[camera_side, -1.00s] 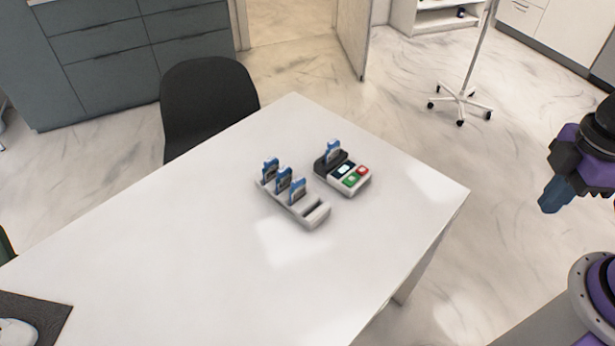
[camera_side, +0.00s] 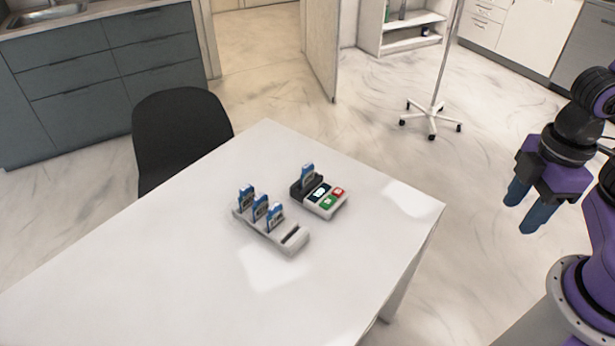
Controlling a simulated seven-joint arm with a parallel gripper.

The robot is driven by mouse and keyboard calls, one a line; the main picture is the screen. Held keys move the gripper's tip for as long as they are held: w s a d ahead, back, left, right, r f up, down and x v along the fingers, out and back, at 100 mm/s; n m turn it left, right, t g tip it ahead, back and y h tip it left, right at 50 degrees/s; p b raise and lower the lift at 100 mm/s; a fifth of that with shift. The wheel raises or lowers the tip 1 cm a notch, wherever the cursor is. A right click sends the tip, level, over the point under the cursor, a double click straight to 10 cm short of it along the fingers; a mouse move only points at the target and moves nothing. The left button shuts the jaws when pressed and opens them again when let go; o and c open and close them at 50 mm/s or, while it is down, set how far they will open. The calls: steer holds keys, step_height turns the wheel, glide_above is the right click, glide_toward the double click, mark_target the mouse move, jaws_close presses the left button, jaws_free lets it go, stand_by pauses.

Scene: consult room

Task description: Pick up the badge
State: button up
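One blue and white badge (camera_side: 307,173) stands upright in the dark slot part of a small reader (camera_side: 327,214) with a screen and red and green buttons. Three similar badges, the left one (camera_side: 246,196), the middle one (camera_side: 260,208) and the right one (camera_side: 275,215), stand in a row in a pale holder (camera_side: 292,243). The slot at the holder's right end is empty. My gripper (camera_side: 522,210) is at the right, beyond the table's right edge and well away from the badges. Its two blue fingers are apart with nothing between them.
The white table (camera_side: 180,270) is otherwise clear around the holder and reader. A black chair (camera_side: 180,130) stands at its far left side. A wheeled stand (camera_side: 432,115) is on the floor behind, away from the table.

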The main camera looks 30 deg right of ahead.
steer(key=w+a+r+n, duration=0.2)
steer(key=w+a, duration=0.6)
steer(key=w, duration=0.3)
steer(key=n, duration=0.8)
glide_above(307, 165)
step_height(307, 165, down, 7)
step_height(307, 165, down, 17)
steer(key=shift+d+f, duration=0.1)
jaws_close()
